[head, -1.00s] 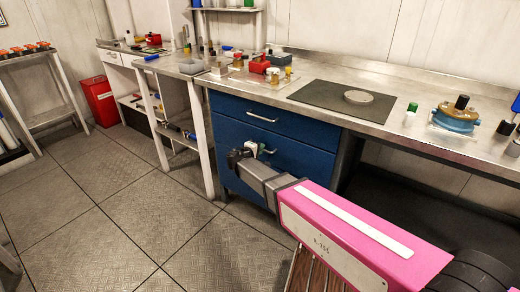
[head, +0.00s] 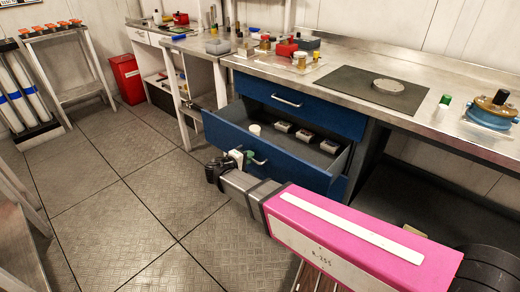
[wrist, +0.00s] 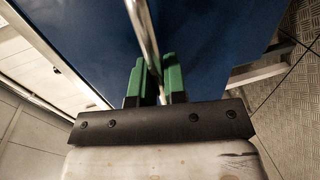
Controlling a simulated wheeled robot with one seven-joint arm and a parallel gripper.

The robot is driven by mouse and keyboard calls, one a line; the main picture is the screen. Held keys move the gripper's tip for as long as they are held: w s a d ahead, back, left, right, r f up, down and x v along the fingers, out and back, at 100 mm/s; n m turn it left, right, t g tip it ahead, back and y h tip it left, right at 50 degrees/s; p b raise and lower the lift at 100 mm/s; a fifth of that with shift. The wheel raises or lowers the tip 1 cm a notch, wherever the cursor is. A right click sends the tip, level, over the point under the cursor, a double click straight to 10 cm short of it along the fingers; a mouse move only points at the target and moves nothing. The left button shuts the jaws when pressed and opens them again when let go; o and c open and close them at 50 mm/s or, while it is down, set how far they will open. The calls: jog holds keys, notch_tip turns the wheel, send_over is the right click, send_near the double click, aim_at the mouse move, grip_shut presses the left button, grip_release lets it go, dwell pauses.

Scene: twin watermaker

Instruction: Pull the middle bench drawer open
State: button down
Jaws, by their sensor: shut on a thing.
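The middle bench drawer (head: 265,160) is blue and stands well out from the bench, below a shut blue top drawer (head: 300,104). Inside it are a small white round item (head: 255,129) and several small boxes (head: 305,135). My gripper (head: 245,157) is at the drawer's front. In the wrist view, the green fingers of my gripper (wrist: 160,82) are closed around the metal bar handle (wrist: 143,35). The blue drawer front (wrist: 210,40) fills the view behind them. Part of the handle is hidden by the fingers.
The steel bench top (head: 350,75) holds jars, a dark mat (head: 372,92) and a blue-and-brass part (head: 492,108). A red bin (head: 127,80) and a stand (head: 65,65) are at the left. The floor (head: 120,200) left of the drawer is clear.

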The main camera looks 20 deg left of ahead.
jog(key=shift+f+v, duration=0.2)
jog(key=shift+v, duration=0.75)
jog(key=shift+f+v, duration=0.2)
jog(key=shift+v, duration=0.8)
jog(key=shift+f+v, duration=0.2)
jog(key=shift+v, duration=0.75)
jog(key=shift+s, duration=0.1)
jog(key=c, duration=1.2)
grip_release()
jog(key=shift+a, duration=0.1)
jog(key=v, duration=1.1)
